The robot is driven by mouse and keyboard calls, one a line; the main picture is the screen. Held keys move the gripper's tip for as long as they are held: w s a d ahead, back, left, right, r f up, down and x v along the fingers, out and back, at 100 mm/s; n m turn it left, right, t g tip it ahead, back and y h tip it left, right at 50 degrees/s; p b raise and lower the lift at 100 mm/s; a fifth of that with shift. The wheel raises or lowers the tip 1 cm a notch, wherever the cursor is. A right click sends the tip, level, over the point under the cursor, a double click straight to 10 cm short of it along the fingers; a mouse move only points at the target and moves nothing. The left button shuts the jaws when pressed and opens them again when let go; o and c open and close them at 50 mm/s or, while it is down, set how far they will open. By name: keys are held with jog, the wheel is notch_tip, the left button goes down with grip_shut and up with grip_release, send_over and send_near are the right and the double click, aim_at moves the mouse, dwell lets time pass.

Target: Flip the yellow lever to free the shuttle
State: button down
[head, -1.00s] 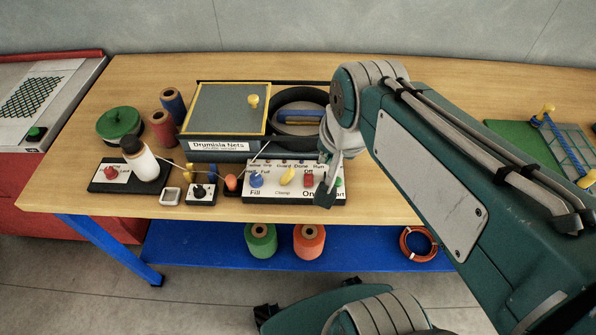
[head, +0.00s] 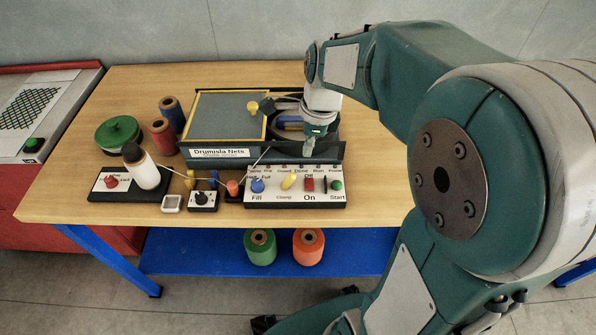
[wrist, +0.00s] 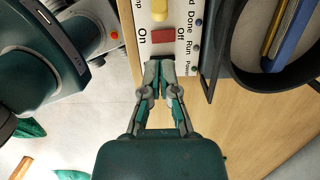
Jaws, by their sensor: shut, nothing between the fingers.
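The yellow lever (head: 288,181), marked Clamp, sits in the middle of the white control panel (head: 272,198) between the blue knob and the red switch. It leans to the upper right in the head view; its end also shows at the top of the wrist view (wrist: 160,9). The blue shuttle (head: 291,123) lies inside the dark ring behind the panel, partly hidden by my arm; it also shows in the wrist view (wrist: 291,38). My gripper (head: 309,153) is shut and empty. In the wrist view its fingertips (wrist: 159,66) are just below the red switch, apart from the lever.
The red On/Off switch (head: 309,184) and green Start button (head: 336,185) stand right of the lever. A grey-lidded box (head: 225,115) with a yellow knob is behind. A white bottle (head: 146,175) and small black dial box (head: 203,200) are left. The table's right side is mostly hidden.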

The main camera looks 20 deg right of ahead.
aim_at(288, 181)
jog(key=shift+d, duration=0.1)
jog(key=f, duration=0.3)
jog(key=a+f, duration=0.1)
jog(key=f, duration=0.6)
jog(key=shift+w+a, duration=0.2)
jog(key=shift+a, duration=0.05)
jog(key=shift+r, duration=0.1)
jog(key=shift+w, duration=0.15)
jog(key=shift+a+r+h, duration=0.1)
jog(key=shift+a+h, duration=0.05)
jog(key=shift+h, duration=0.25)
